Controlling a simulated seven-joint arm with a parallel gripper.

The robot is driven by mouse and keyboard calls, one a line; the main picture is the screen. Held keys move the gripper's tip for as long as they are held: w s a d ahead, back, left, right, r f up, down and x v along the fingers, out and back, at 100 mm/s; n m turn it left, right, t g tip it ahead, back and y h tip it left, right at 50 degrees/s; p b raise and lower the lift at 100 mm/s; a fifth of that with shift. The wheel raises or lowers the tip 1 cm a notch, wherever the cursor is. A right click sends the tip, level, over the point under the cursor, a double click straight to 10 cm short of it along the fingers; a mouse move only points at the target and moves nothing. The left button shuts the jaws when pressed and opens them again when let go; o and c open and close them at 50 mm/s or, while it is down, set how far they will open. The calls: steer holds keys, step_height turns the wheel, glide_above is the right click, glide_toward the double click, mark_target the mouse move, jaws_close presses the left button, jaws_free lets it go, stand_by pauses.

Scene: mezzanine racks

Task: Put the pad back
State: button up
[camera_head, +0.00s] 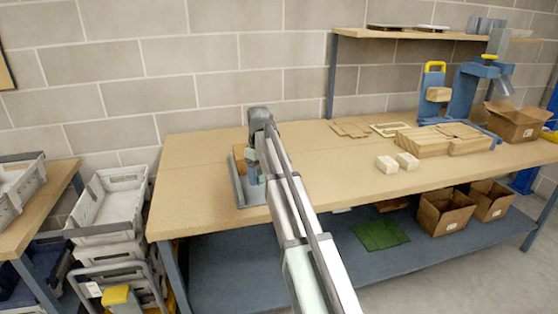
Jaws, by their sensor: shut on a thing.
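My gripper (253,178) is at the left part of the wooden workbench (200,190), low over a grey tray (238,187). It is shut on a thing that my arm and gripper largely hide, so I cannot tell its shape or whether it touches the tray. A tan, wood-coloured piece (241,139) shows just behind my gripper. A flat green pad-like sheet (383,234) lies on the blue lower shelf under the bench. I cannot tell whether the held thing is the pad.
Two pale blocks (386,164), flat wooden pieces (350,129) and larger wooden blocks (422,142) lie to the right. A blue press (462,95) and a cardboard box (515,122) stand at the far right. Grey crates (108,205) are left of the bench.

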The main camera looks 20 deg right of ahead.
steer(key=s+d+r+m, duration=0.15)
steer(key=s+m, duration=0.25)
steer(key=s, duration=0.6)
steer(key=w+d+r+n, duration=0.2)
steer(key=w+d+n, duration=0.25)
steer(key=w, duration=0.85)
steer(key=w+d+r+n, duration=0.3)
steer(key=w+d+n, duration=0.15)
steer(key=w, duration=0.85)
steer(key=w+d+r+n, duration=0.2)
steer(key=w+d+n, duration=0.25)
steer(key=w, duration=0.95)
steer(key=shift+n, duration=0.65)
step_height(320, 180, down, 18)
steer(key=shift+s+a+r, duration=0.15)
steer(key=shift+r, duration=0.05)
steer(key=shift+f, duration=0.15)
steer(key=o, duration=1.1)
